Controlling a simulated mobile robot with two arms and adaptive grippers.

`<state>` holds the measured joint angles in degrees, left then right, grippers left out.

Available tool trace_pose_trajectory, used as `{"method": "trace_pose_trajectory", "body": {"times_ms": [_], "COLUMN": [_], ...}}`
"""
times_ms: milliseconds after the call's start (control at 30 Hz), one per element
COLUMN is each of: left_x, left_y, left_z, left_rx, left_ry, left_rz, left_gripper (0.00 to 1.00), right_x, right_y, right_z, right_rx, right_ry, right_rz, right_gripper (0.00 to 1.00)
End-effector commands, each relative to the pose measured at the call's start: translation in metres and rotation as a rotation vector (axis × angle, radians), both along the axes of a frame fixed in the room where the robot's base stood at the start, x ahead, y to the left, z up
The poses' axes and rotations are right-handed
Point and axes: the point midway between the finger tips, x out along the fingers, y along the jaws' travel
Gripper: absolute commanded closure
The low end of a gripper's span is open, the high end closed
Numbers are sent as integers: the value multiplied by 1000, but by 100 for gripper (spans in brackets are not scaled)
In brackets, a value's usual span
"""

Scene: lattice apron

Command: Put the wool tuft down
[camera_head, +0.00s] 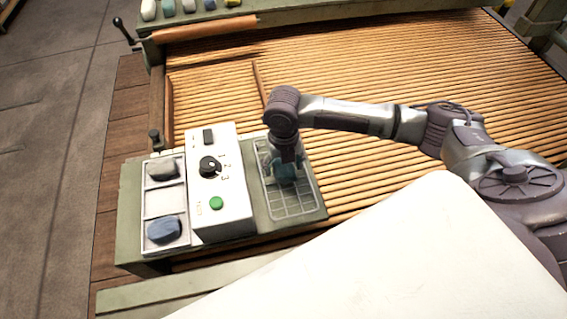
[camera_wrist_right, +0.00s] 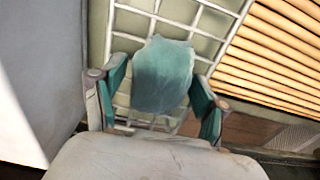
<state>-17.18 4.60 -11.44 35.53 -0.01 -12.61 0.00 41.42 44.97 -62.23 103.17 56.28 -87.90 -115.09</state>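A teal wool tuft (camera_head: 285,174) is at the wire grid tray (camera_head: 302,205) at the right end of the control panel. In the right wrist view the tuft (camera_wrist_right: 163,75) is between the two fingers of my right gripper (camera_wrist_right: 160,100), over the white grid. The fingers stand wide, with a narrow gap showing beside the tuft, so the gripper looks open around it. In the head view my right gripper (camera_head: 286,160) points down over the tray and partly hides the tuft. Whether the tuft's underside touches the grid is hidden. My left gripper is not in view.
A white control box (camera_head: 225,205) with a black knob and green button stands left of the grid tray. Left of it, a compartment tray (camera_head: 163,202) holds a grey tuft (camera_head: 160,168) and a blue tuft (camera_head: 163,229). A slatted wooden bed (camera_head: 400,90) lies behind.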

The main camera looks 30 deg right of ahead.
Motion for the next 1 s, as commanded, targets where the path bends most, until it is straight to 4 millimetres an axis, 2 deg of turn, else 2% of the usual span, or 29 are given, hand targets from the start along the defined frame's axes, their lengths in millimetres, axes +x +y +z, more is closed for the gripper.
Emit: {"method": "trace_pose_trajectory", "body": {"times_ms": [300, 433, 567, 800, 1000], "left_x": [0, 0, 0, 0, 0], "left_y": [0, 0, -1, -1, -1], "left_z": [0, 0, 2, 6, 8], "left_rx": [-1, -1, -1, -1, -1], "left_ry": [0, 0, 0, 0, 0], "left_rz": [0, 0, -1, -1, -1], "left_gripper": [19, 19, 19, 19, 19], "right_x": [0, 1, 1, 1, 1], "right_y": [0, 0, 0, 0, 0], "right_z": [1, 9, 31, 84, 113], "right_rx": [0, 0, 1, 1, 2], "right_ry": [0, -2, -4, -5, -1], "right_rz": [0, 0, 2, 1, -1], "right_gripper": [18, 18, 18, 18, 18]}}
